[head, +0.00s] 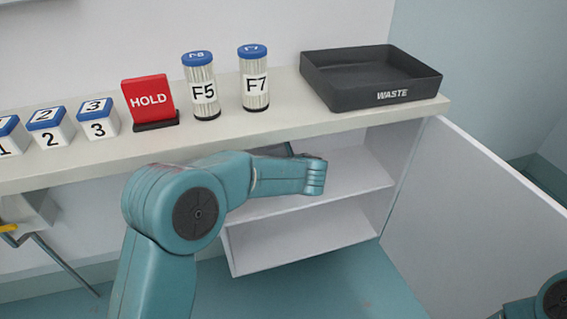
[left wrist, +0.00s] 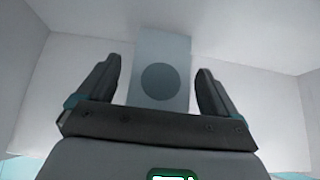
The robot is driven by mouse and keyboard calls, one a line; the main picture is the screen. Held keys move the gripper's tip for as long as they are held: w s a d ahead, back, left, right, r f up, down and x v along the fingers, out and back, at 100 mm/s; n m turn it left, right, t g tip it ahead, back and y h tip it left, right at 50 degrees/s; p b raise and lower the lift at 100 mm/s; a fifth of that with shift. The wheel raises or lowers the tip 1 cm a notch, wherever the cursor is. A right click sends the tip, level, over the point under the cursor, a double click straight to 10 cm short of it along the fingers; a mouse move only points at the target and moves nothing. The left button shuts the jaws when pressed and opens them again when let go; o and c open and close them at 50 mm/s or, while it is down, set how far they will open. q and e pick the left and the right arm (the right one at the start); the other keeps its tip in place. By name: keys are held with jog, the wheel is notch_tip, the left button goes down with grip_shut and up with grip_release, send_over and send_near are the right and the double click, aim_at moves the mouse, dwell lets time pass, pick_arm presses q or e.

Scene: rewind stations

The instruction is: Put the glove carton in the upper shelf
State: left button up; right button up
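A pale blue-grey box with a dark round patch, which looks like the glove carton (left wrist: 160,52), shows in the left wrist view. It is between and beyond the fingers of my left gripper (left wrist: 159,72), with a gap on each side. The fingers are open and seem to touch nothing. The carton's lower end is hidden behind the gripper. In the head view my left arm reaches into the cabinet at the upper shelf (head: 352,172), under the counter. The wrist hides most of the gripper there, and I cannot make out the carton. My right gripper is out of view.
The counter (head: 235,131) above holds a black waste tray (head: 372,98), filter cylinders F5 (head: 203,91) and F7 (head: 255,88), a red HOLD sign (head: 147,97) and numbered blocks (head: 98,120). A cabinet door (head: 480,215) stands open at the right. The lower shelf (head: 300,238) looks bare where visible.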

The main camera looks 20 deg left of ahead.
pick_arm(q)
jog(key=shift+r, duration=0.35)
jog(key=p+v, duration=0.1)
jog(key=v, duration=0.1)
jog(key=shift+s+d+r, duration=0.2)
jog(key=shift+r, duration=0.05)
jog(key=s+d+p, duration=0.2)
jog(key=s+d, duration=0.4)
jog(key=s, duration=0.4)
jog(key=shift+s+d+f, duration=0.15)
jog(key=shift+d, duration=0.25)
